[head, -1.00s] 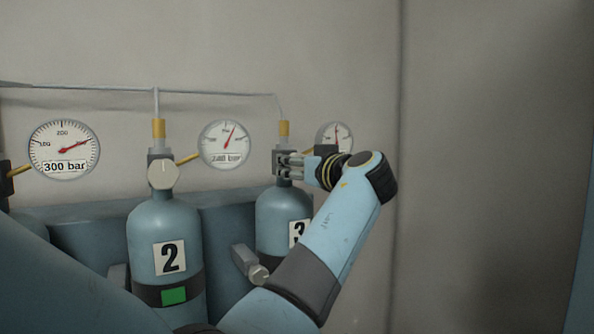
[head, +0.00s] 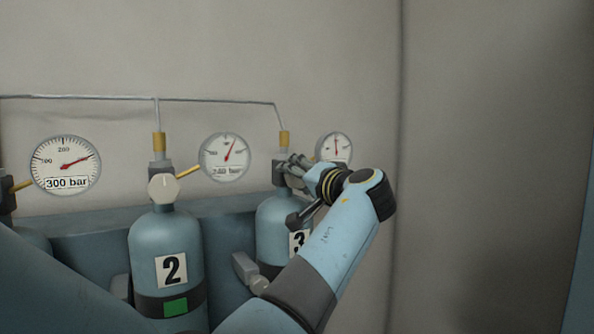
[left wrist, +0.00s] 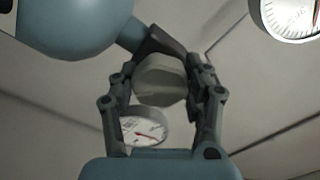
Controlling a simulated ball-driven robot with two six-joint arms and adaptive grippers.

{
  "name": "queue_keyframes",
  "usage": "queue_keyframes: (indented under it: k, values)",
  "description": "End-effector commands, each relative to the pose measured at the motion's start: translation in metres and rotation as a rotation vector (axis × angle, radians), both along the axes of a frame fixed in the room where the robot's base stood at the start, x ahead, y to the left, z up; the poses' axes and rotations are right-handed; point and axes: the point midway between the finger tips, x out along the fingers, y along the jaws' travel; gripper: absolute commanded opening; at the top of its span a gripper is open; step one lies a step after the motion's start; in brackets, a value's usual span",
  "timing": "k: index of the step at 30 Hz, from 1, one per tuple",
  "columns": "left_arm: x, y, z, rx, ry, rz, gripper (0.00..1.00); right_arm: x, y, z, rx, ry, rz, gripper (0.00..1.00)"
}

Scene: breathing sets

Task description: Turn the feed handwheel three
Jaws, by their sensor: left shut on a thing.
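The feed handwheel three (left wrist: 160,80) is a pale faceted knob in the left wrist view, between the two fingers of my left gripper (left wrist: 160,85). My left gripper (head: 290,178) is shut on it at the valve of cylinder three. In the head view the gripper hides the handwheel. Cylinder three (head: 271,215) is blue with a white label "3", partly covered by my arm. Its gauge (head: 335,146) is on the wall behind; its needle points about straight up. My right gripper is not in view.
Cylinder two (head: 150,235), with its own pale handwheel (head: 163,188) and a green tag, stands to the left. A gauge marked 300 bar (head: 66,165) and another gauge (head: 225,157) hang on the wall. A thin pipe (head: 220,101) runs above. The wall at right is bare.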

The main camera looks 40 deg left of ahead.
Motion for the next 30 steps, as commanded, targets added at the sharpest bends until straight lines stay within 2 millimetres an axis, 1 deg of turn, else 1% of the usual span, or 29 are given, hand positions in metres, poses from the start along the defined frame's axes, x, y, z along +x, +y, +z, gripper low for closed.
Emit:
queue_keyframes:
  k: [1,14,30]
  values:
    - [0.0,0.0,0.003,0.016,0.04,-0.001,0.16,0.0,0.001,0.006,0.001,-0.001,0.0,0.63]
    - [0.001,-0.001,0.003,0.174,0.418,-0.003,0.16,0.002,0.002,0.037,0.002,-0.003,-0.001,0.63]
    - [0.001,-0.001,0.002,0.369,0.893,-0.004,0.16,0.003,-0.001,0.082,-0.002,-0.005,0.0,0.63]
